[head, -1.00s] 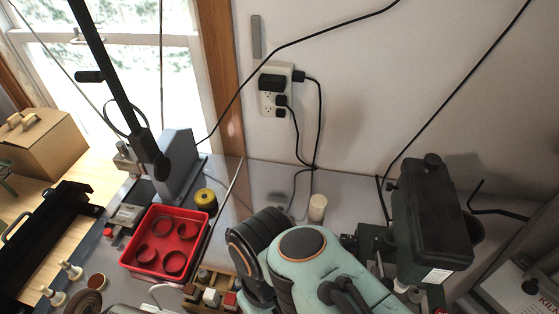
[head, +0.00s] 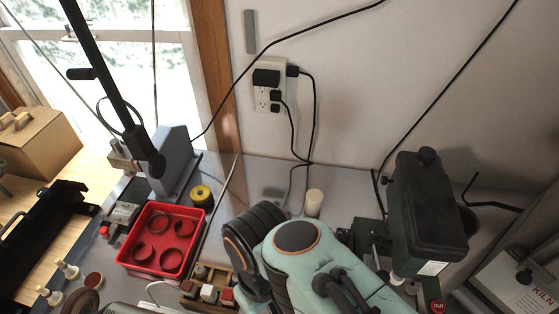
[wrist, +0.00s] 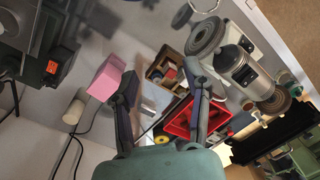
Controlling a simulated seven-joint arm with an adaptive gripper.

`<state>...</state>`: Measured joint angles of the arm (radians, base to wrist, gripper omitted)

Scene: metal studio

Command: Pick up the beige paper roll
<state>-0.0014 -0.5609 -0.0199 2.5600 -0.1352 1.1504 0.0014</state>
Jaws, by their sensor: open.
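The beige paper roll (head: 314,203) stands upright on the grey bench near the wall, just beyond my teal arm in the head view. In the wrist view the roll (wrist: 75,110) shows at the left, outside my jaws and apart from them. My gripper (wrist: 158,84) is open, with its two dark fingers spread wide and nothing held between them. In the head view my gripper is hidden behind my arm.
A pink block (wrist: 107,78) is close beside the left finger in the wrist view. A dark machine (head: 428,205) stands right of the roll. A red tray (head: 160,240) with rings, a wooden divided box (head: 205,287) and a yellow roll (head: 202,196) lie left. Cables hang behind the roll.

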